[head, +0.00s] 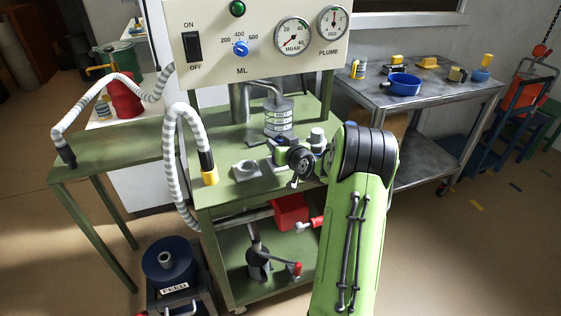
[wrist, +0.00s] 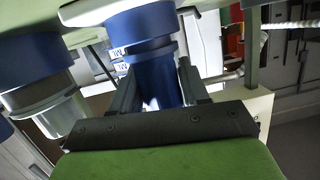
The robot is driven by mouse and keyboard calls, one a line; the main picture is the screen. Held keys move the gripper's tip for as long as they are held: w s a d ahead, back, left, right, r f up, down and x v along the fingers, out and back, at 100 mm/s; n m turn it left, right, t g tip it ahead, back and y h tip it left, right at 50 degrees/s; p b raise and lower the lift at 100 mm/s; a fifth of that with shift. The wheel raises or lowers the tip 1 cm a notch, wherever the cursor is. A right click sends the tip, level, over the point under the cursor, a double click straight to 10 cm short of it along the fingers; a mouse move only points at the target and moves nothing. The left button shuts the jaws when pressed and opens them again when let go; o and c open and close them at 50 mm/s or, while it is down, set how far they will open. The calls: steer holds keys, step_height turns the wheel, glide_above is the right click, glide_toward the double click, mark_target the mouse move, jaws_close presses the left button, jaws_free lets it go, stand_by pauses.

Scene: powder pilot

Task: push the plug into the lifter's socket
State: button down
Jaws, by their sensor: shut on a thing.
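My gripper (wrist: 156,80) is shut on a blue cylindrical piece (wrist: 148,45) with a stepped collar, seen between its two dark fingers in the wrist view. I cannot tell for sure that this piece is the plug. In the head view my green arm reaches over the right side of the green bench, and its dark wrist hides most of the gripper. A small grey-white cap with a blue band (head: 317,139) shows beside the wrist. An orange-red wheeled frame with a chain (head: 529,92), perhaps the lifter, stands at the far right. I cannot make out a socket on it.
The green bench (head: 221,196) carries a grey clear vessel (head: 278,115) and a grey block (head: 246,170). A control panel (head: 262,40) stands above it. A striped hose with a yellow end (head: 208,166) hangs at its left.

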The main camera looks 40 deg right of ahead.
steer(key=shift+a+f, duration=0.1)
steer(key=shift+f, duration=0.4)
steer(key=shift+c, duration=2.4)
jaws_free()
steer(key=v, duration=1.5)
steer(key=shift+s, duration=0.4)
steer(key=shift+r, duration=0.1)
